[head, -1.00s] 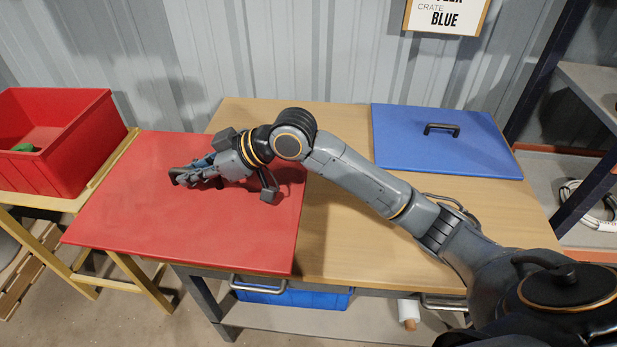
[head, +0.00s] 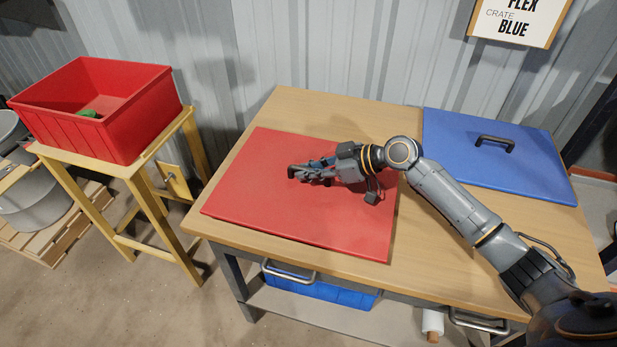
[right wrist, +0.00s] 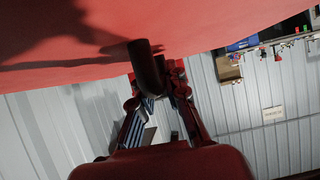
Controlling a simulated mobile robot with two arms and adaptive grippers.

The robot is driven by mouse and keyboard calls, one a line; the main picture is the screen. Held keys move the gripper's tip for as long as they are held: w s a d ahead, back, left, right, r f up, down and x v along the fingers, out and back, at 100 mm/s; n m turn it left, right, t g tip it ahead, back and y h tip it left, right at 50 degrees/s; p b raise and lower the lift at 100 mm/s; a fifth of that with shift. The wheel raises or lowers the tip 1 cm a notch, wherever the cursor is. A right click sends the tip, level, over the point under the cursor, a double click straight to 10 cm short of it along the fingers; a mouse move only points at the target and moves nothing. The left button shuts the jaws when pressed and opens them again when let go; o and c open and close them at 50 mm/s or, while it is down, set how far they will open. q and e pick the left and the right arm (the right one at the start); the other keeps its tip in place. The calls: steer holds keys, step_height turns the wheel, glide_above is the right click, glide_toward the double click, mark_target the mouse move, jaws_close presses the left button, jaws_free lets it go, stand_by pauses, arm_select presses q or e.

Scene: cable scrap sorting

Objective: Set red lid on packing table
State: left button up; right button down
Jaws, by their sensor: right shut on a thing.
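The red lid (head: 270,190) is a flat square panel over the left part of the wooden packing table (head: 420,235) in the head view. My right gripper (head: 300,172) is at the middle of the lid, shut on its dark handle. In the right wrist view the handle (right wrist: 148,68) shows between the fingers, with the red lid surface (right wrist: 60,50) filling the top. The lid looks nearly level with the tabletop; I cannot tell whether it touches it. My left gripper is not in view.
A blue lid (head: 465,155) with a dark handle lies at the table's back right. An open red crate (head: 85,137) with a green piece (head: 88,113) inside stands on a yellow stand (head: 150,208) to the left, with a gap between. A blue bin (head: 320,288) sits under the table.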

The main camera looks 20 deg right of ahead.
step_height(320, 180, down, 2)
steer(key=shift+a+f, duration=0.1)
steer(key=shift+f, duration=0.1)
steer(key=shift+f, duration=0.1)
steer(key=c, duration=1.4)
jaws_free()
steer(key=shift+o, duration=0.2)
steer(key=shift+s, duration=0.1)
steer(key=b+v, duration=0.1)
steer(key=v, duration=1)
steer(key=shift+s+d+r+b, duration=0.25)
steer(key=shift+d+r+b, duration=0.05)
steer(key=shift+d, duration=0.05)
